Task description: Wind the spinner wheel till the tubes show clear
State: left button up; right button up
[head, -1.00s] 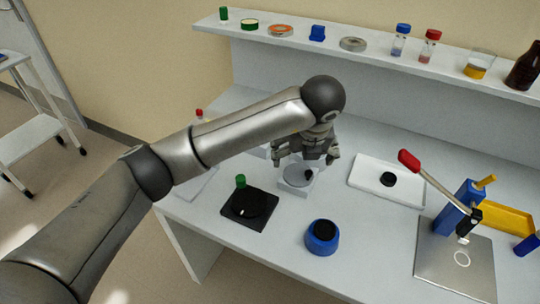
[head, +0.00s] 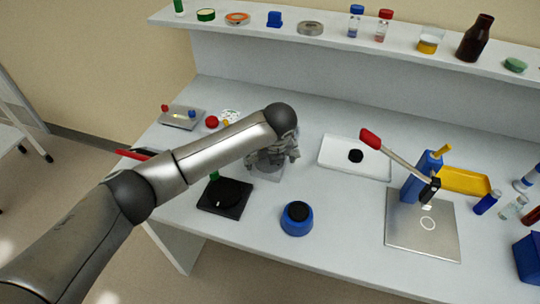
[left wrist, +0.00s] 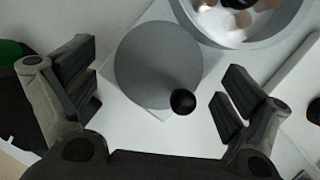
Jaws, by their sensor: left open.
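The spinner's grey wheel (left wrist: 150,58) has a black knob (left wrist: 183,102) near its rim and sits on a pale square base in the left wrist view. A round grey housing (left wrist: 275,32) beside it holds several tubes with brownish contents, cut off by the picture's top. My left gripper (left wrist: 158,92) is open and empty, its fingers apart on either side of the wheel's near part, with the knob between them in the picture. In the head view my left gripper (head: 273,158) is over the spinner's pale base (head: 268,174) and hides most of the spinner. My right gripper is not in view.
A black pad (head: 222,210) and a blue round pot (head: 297,224) stand in front. A white tray (head: 330,158) and a press with a red-handled lever (head: 370,139) are to the right. A shelf (head: 340,40) with vials runs behind.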

pick_arm(q)
jog(key=shift+c, duration=0.3)
jog(key=shift+s, duration=0.15)
jog(key=c, duration=1.1)
jog(key=shift+c, duration=0.3)
